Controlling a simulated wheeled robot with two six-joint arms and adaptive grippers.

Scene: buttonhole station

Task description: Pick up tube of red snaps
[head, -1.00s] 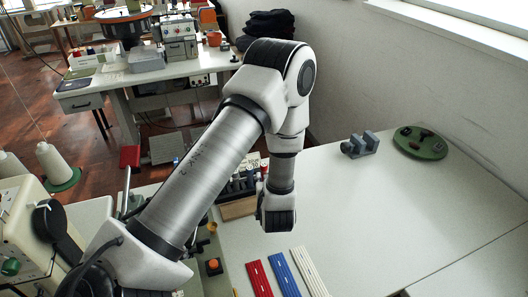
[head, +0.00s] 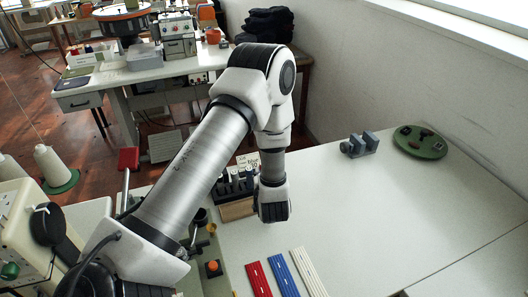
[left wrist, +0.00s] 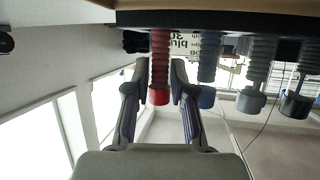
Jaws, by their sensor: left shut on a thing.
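The tube of red snaps (left wrist: 160,62) is a ribbed red tube with a red cap, seen upside down in the left wrist view. My left gripper (left wrist: 156,82) has one finger on each side of it and is shut on it. The tube stands in a row with a blue tube (left wrist: 208,65), a grey-white tube (left wrist: 255,80) and a black tube (left wrist: 299,85). Their far ends meet a dark rack at the top. In the head view my left gripper (head: 272,205) is at the rack's right side and hides the red tube. My right gripper is not in view.
Red (head: 258,279), blue (head: 284,275) and white (head: 310,272) strips lie in front. The white tabletop (head: 400,215) is mostly clear.

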